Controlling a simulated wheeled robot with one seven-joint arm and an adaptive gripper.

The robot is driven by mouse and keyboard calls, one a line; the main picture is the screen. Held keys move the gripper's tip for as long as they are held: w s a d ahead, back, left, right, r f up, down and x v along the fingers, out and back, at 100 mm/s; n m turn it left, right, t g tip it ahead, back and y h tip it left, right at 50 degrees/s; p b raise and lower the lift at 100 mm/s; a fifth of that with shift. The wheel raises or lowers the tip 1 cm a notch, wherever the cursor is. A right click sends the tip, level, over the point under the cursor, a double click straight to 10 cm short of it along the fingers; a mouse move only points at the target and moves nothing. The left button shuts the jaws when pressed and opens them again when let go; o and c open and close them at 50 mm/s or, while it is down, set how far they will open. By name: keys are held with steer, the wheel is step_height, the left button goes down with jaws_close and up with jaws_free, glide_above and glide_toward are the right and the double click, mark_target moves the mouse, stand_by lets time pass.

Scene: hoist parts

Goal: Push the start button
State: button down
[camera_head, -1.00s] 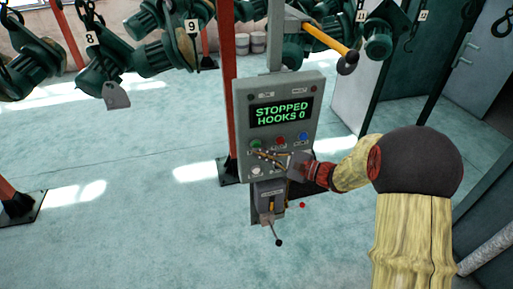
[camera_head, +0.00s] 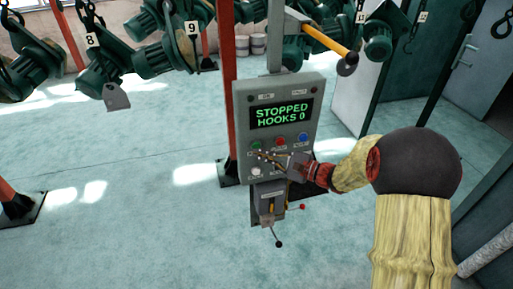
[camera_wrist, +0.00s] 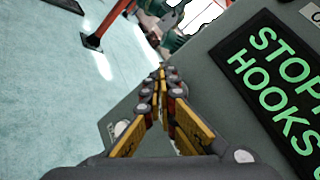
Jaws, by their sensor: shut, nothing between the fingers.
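Below the display are a green button (camera_head: 256,145), a red button (camera_head: 280,142) and a blue button (camera_head: 303,138). A white button (camera_head: 255,171) is lower left. Their labels are too small to read. My gripper (camera_head: 259,153) is shut and empty, with its tips just below the green button in the head view; contact cannot be told.
A lever unit (camera_head: 270,202) hangs below the box. A yellow-handled bar (camera_head: 327,42) juts out above it. Green hoists (camera_head: 165,55) hang at upper left. A red post (camera_head: 229,80) stands behind the box. The floor at left is largely clear.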

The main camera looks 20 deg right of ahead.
steer(key=shift+w, duration=0.1)
stand_by(0.5)
steer(key=shift+w+b, duration=0.3)
